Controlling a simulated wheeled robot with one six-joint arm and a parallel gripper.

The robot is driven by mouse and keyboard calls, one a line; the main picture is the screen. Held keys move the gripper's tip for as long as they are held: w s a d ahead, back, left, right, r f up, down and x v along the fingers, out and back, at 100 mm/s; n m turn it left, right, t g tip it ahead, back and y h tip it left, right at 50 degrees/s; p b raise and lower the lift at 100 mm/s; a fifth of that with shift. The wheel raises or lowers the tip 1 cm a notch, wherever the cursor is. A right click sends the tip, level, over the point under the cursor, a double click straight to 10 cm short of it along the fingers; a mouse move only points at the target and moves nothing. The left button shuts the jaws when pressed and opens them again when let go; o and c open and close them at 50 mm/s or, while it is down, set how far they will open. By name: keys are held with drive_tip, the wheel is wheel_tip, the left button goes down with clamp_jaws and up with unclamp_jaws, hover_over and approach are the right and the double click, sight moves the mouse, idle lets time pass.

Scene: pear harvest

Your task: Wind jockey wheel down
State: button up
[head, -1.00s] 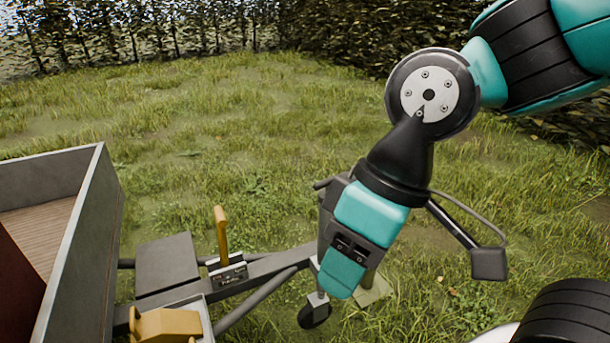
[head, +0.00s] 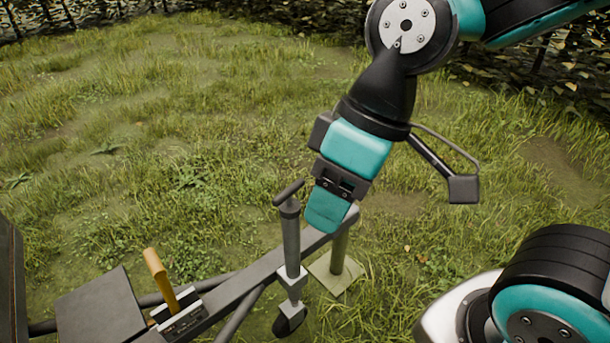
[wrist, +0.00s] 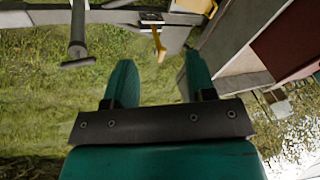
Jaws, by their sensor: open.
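The jockey wheel stands upright at the front of the trailer's drawbar, with a grey tube (head: 291,240), a dark crank handle (head: 288,193) on top and a small black wheel (head: 290,319) below. My gripper (head: 328,215) is just right of the tube's top in the head view, pointing down, and appears apart from the handle. In the wrist view its two teal fingers (wrist: 160,75) are spread with nothing between them. There the crank handle (wrist: 78,62) lies to the left of the fingers. Contact between wheel and ground is unclear.
The drawbar (head: 250,282) runs to a post on a square plate (head: 338,275). A yellow lever (head: 160,278) stands on the drawbar, left of the jockey wheel. The trailer box (head: 12,285) is at the left edge. Open grass lies behind, with a hedge beyond.

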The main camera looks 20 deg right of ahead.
drive_tip(key=w+d+f+n+h, duration=0.15)
drive_tip(key=w+n, duration=0.45)
drive_tip(key=w, duration=0.7)
drive_tip(key=n+t+h+b, duration=0.1)
drive_tip(key=n+t+h, duration=0.1)
drive_tip(key=n, duration=0.7)
approach(292, 186)
drive_tip(key=shift+y, duration=0.25)
drive_tip(key=x, duration=1.1)
drive_tip(key=shift+d+f+p, duration=0.1)
drive_tip(key=shift+d+p, duration=0.15)
drive_tip(key=shift+p, duration=0.1)
drive_tip(key=shift+s, duration=0.1)
drive_tip(key=c, duration=0.9)
